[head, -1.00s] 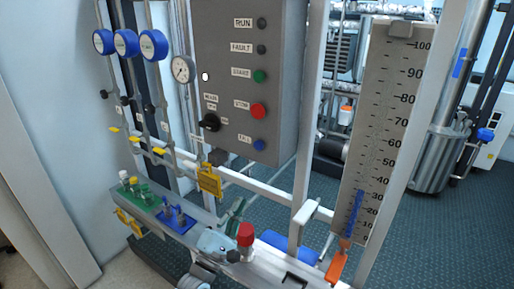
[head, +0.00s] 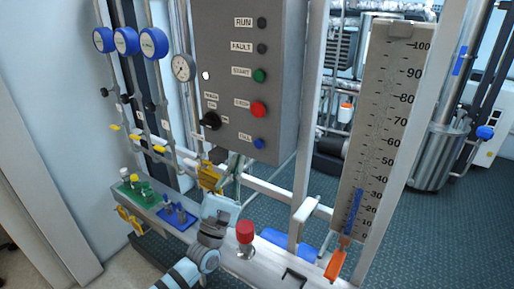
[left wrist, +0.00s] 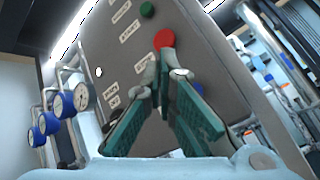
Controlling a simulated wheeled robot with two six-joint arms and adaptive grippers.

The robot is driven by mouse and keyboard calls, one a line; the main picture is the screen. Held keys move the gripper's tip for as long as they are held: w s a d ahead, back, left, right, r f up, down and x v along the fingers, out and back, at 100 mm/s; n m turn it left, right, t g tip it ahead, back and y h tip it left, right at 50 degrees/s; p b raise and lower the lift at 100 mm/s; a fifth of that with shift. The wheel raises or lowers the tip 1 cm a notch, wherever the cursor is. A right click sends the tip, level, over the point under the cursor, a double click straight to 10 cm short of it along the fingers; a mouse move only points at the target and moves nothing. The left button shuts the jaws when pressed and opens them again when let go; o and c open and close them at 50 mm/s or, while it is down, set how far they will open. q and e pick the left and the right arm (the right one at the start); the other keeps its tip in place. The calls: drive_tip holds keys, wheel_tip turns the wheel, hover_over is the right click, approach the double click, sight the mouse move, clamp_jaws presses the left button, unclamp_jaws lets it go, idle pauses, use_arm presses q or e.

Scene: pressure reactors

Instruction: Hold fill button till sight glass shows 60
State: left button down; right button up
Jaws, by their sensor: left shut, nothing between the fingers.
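The blue fill button (head: 258,143) is the lowest button on the grey control panel (head: 222,80). The sight glass (head: 388,120) stands at the right; its blue column (head: 355,208) ends low, between about 30 and 40. My left gripper (head: 238,162) is shut and empty, pointing up, below and left of the fill button, apart from it in the head view. In the left wrist view its teal fingers (left wrist: 165,72) meet in front of the panel's lower part, below the red stop button (left wrist: 163,39). My right gripper is not in view.
A green start button (head: 260,75) and a black selector knob (head: 210,121) share the panel. Below it are a red-capped fitting (head: 245,232), yellow bracket (head: 208,176) and white rail. Blue gauges (head: 126,40) hang at left. An orange valve handle (head: 335,264) sits under the sight glass.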

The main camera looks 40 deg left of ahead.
sight(259, 144)
use_arm(q)
drive_tip(key=w+b, duration=0.3)
drive_tip(key=w, duration=0.3)
drive_tip(key=shift+b, duration=0.4)
drive_tip(key=shift+f, duration=0.1)
idle(0.8)
drive_tip(key=shift+w+b, duration=0.5)
drive_tip(key=shift+w+b, duration=0.4)
drive_tip(key=shift+b, duration=0.2)
idle(5.0)
